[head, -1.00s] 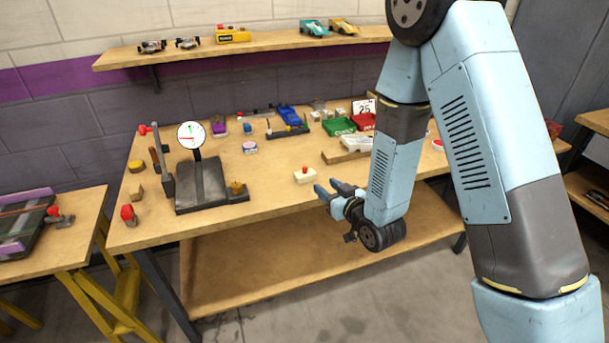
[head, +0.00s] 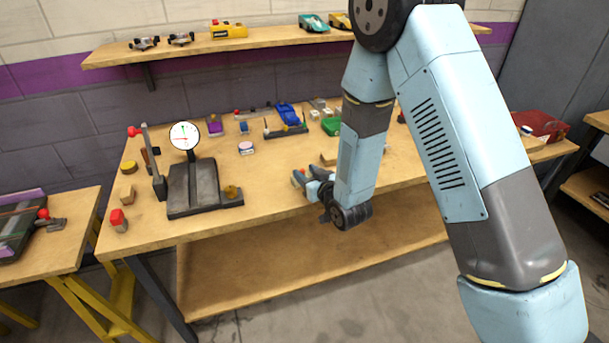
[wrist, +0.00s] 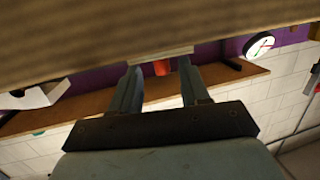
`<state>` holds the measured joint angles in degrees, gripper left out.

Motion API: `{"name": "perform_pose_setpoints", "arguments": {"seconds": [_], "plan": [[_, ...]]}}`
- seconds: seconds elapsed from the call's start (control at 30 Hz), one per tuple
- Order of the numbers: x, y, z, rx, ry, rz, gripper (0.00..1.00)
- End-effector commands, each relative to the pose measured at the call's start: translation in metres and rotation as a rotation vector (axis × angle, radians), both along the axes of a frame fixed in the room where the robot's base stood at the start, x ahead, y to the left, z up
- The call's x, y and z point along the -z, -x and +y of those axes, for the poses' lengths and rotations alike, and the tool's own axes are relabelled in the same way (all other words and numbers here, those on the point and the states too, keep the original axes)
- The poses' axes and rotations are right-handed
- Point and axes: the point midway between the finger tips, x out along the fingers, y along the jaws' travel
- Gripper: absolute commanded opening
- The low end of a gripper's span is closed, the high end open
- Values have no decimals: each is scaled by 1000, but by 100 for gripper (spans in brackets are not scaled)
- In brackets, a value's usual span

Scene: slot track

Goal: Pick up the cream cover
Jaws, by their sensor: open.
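The cream cover (wrist: 150,55) shows in the wrist view as a pale, flat-edged piece at the table edge, with a red knob (wrist: 162,68). That view is upside down. The knob appears between the two fingers of my gripper (wrist: 160,65), which are apart, with a gap on each side of it. In the head view my gripper (head: 304,178) is low at the table's front edge and hides most of the cover. Only a little red shows by the fingertips there. I cannot tell whether the fingers touch the cover.
The workbench (head: 262,190) carries a dial gauge stand (head: 200,190) to the left of my gripper.

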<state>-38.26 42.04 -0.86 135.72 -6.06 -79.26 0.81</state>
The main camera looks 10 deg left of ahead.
Motion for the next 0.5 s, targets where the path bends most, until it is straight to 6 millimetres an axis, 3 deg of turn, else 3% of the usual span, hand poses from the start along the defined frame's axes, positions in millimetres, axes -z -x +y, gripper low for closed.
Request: {"name": "perform_pose_setpoints", "arguments": {"seconds": [0.17,0.4,0.5], "plan": [[3,-8,12,3,1,-1,46],[3,-12,9,12,1,-1,46],[4,-12,8,14,0,0,36]]}}
